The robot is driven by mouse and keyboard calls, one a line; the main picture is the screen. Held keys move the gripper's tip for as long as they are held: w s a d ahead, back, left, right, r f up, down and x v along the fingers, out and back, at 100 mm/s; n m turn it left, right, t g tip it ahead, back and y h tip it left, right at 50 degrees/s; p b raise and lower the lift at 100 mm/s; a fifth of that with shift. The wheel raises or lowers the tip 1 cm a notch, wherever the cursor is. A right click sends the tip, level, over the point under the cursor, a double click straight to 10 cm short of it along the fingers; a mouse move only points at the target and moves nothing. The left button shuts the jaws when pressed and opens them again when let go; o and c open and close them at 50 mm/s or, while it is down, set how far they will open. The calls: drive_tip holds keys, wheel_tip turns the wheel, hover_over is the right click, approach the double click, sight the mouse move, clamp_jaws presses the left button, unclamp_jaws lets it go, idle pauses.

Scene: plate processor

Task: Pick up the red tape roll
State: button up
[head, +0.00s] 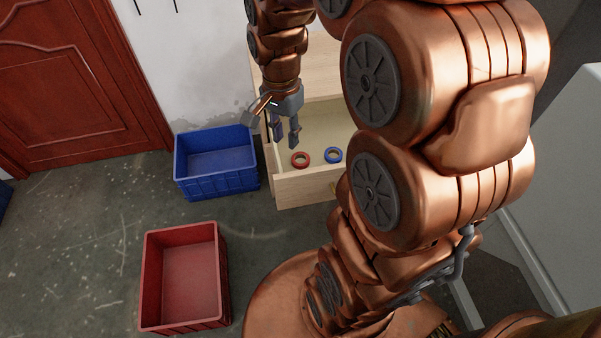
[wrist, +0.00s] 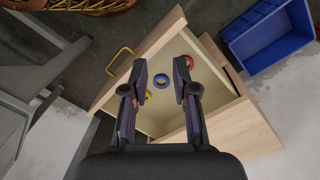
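The red tape roll (head: 300,160) lies flat in the open wooden drawer (head: 306,188), left of the blue tape roll (head: 333,155). My gripper (head: 285,138) is above the drawer, up and to the left of the red roll and apart from it. In the wrist view the fingers of my gripper (wrist: 160,66) are spread with nothing held between them. The blue roll (wrist: 161,81) shows below the gap between them. The red roll (wrist: 188,61) shows beside the right finger, which partly hides it.
A blue crate (head: 216,163) stands left of the drawer and a red crate (head: 184,277) stands nearer on the floor; both look empty. The drawer has a yellow handle (wrist: 119,60). A small orange-yellow thing (wrist: 148,95) shows beside the left finger. Drawer walls surround the rolls.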

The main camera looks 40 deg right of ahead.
sight(301, 164)
drive_tip(key=w+d+f+m+b, duration=0.3)
drive_tip(key=f+b, duration=0.1)
drive_tip(key=f, duration=0.3)
drive_tip(key=w+d+f+m+b, duration=0.3)
drive_tip(key=d+f+b, duration=0.1)
drive_tip(key=f, duration=0.3)
drive_tip(key=w+d+f+m+b, duration=0.3)
drive_tip(key=f+b, duration=0.3)
drive_tip(key=f, duration=0.2)
drive_tip(key=shift+w+d+m+t, duration=0.4)
drive_tip(key=shift+w+d, duration=0.1)
drive_tip(key=shift+d, duration=0.05)
drive_tip(key=shift+d+f, duration=0.1)
drive_tip(key=shift+f, duration=0.4)
drive_tip(key=shift+w+d+f+b, duration=0.1)
drive_tip(key=shift+f+b, duration=0.85)
drive_tip(key=shift+f, duration=0.8)
drive_tip(key=shift+d+f+b, duration=0.1)
drive_tip(key=shift+f+b, duration=0.8)
drive_tip(key=shift+f, duration=0.8)
drive_tip(key=shift+r, duration=0.1)
clamp_jaws()
